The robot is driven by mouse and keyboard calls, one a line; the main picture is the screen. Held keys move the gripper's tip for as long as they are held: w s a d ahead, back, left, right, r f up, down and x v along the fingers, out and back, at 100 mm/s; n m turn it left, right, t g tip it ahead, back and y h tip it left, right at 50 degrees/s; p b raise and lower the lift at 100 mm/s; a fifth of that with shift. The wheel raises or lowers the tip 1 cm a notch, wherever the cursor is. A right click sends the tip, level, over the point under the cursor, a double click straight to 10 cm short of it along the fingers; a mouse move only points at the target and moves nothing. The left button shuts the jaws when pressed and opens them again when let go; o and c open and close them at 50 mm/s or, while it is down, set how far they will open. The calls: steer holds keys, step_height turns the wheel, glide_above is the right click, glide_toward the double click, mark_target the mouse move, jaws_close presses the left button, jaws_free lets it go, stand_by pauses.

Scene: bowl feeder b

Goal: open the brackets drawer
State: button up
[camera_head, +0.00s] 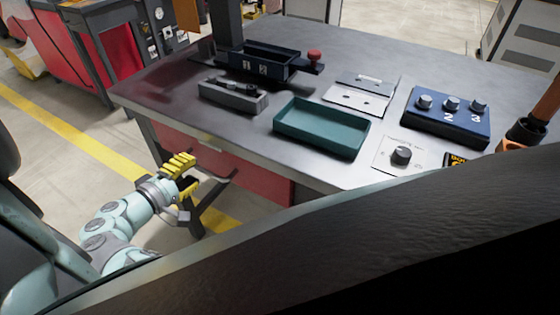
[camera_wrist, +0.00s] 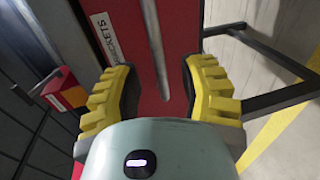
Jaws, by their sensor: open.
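The brackets drawer has a red front (camera_wrist: 178,30) with a white label (camera_wrist: 105,38) reading "BRACKETS" in the wrist view. A grey bar handle (camera_wrist: 154,45) runs along the front. My gripper (camera_wrist: 158,82) is open, with its yellow fingers on either side of the handle's line; I cannot tell whether they touch it. In the head view my gripper (camera_head: 184,178) is beside the workbench's near left side, by the red front (camera_head: 240,172) under the top. The drawer looks shut there, though my gripper hides part of it.
The workbench top (camera_head: 300,55) carries a green tray (camera_head: 320,128), a grey block fixture (camera_head: 232,95), a dark box (camera_head: 263,62), a blue control box (camera_head: 446,115) and a knob panel (camera_head: 401,155). Dark frame bars (camera_wrist: 275,100) stand right of my gripper in the wrist view.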

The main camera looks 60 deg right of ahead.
steer(key=shift+x, duration=1.4)
jaws_close()
steer(key=shift+a, duration=0.1)
